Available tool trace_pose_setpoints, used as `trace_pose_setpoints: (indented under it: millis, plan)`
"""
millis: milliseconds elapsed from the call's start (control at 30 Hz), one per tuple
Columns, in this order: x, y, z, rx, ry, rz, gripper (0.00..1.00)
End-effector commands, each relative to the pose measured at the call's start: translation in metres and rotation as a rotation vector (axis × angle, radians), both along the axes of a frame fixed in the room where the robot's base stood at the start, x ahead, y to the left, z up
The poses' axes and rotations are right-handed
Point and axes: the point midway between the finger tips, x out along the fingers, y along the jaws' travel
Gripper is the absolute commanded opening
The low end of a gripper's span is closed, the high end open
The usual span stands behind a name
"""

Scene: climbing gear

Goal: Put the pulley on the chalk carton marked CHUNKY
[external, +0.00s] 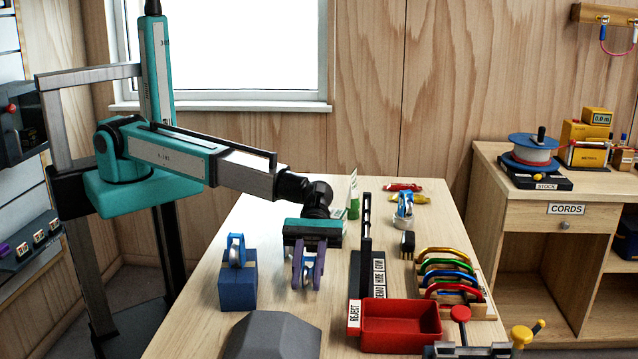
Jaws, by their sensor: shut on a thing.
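My gripper (308,284) points down over the table, left of its middle, with its dark purple fingers shut on a small blue and pale pulley (303,266). The fingers cover part of this pulley, and I cannot tell whether it touches the table. To its left, a blue box (238,289), perhaps a chalk carton, stands with another blue pulley (236,249) upright on top. A third blue and white pulley-like piece (404,204) stands farther back on the right. I cannot read the word CHUNKY on anything in view.
A dark rack with an upright post (366,233) and labels stands right of my gripper. A red tray (401,322) beside a REJECT label is in front of it. Coloured carabiners (452,272) stand in a rack on the right. A grey angular block (273,337) lies at the front.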

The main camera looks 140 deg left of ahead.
Motion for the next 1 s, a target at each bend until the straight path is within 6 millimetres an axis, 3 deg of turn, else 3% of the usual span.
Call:
trace_pose_setpoints:
  millis: [233,267,367,767,1000]
  plan:
    - [0.0,0.0,-0.003,0.0,0.0,0.0,0.01]
    - [0.0,0.0,-0.003,0.0,0.0,0.0,0.29]
    - [0.0,0.0,-0.003,0.0,0.0,0.0,0.43]
    - [0.0,0.0,0.001,0.0,0.0,0.0,0.43]
    - [-0.014,0.014,0.005,0.0,0.0,0.002,0.43]
